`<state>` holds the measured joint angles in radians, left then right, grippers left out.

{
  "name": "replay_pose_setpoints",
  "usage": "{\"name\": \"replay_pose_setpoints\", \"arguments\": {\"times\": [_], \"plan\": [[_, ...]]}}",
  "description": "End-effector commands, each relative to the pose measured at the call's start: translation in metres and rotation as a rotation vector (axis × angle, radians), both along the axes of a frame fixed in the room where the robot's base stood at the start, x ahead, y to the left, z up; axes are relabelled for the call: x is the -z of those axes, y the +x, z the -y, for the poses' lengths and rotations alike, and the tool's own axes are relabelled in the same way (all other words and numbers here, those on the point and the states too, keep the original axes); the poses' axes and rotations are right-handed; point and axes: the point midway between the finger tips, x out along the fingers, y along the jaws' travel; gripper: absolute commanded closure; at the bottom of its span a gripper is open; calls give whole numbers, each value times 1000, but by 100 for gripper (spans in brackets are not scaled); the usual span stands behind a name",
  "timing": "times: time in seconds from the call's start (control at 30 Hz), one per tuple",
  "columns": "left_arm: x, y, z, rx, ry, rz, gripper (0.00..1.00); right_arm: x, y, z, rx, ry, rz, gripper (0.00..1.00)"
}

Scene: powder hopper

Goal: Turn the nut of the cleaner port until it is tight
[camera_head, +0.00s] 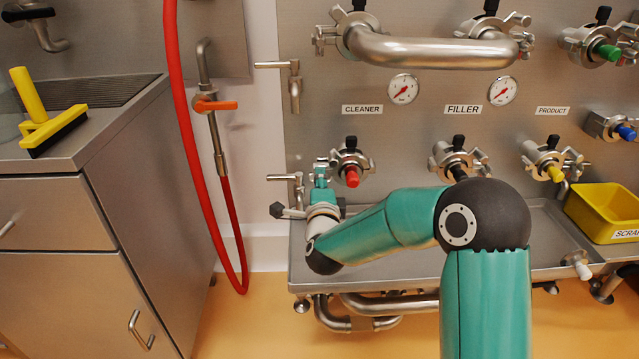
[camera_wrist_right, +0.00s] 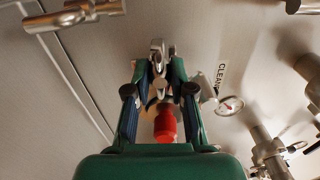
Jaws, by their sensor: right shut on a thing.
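The cleaner port (camera_head: 346,160) is a steel fitting with a winged nut and a black knob, below the CLEANER label on the steel panel. A red plug (camera_head: 352,177) sticks out of it, and the plug (camera_wrist_right: 165,123) also shows between my fingers in the right wrist view. My right gripper (camera_head: 321,171) is at the port's left side. In the right wrist view my right gripper (camera_wrist_right: 159,78) is shut on part of the port's nut (camera_wrist_right: 157,52); the fingers partly hide it. My left gripper is not in view.
Similar filler (camera_head: 460,158) and product (camera_head: 552,160) ports stand to the right. A small steel tap (camera_head: 292,183) is close left of my right gripper. A steel drip tray (camera_head: 545,235) lies below, with a yellow bin (camera_head: 606,212) at right. A red hose (camera_head: 190,140) hangs at left.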

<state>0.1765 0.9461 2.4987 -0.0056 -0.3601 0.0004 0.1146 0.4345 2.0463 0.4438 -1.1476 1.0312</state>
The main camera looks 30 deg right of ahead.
Motion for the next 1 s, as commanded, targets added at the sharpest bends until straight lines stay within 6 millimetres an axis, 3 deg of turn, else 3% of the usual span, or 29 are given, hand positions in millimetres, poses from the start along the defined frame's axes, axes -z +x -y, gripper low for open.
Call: {"name": "replay_pose_setpoints", "arguments": {"times": [0.1,0.7,1.0], "plan": [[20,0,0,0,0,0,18,8,-1,0,0,63,37,100],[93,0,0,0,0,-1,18,10,0,-1,-1,422,252,100],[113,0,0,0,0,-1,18,7,1,-2,-2,550,324,100]]}}
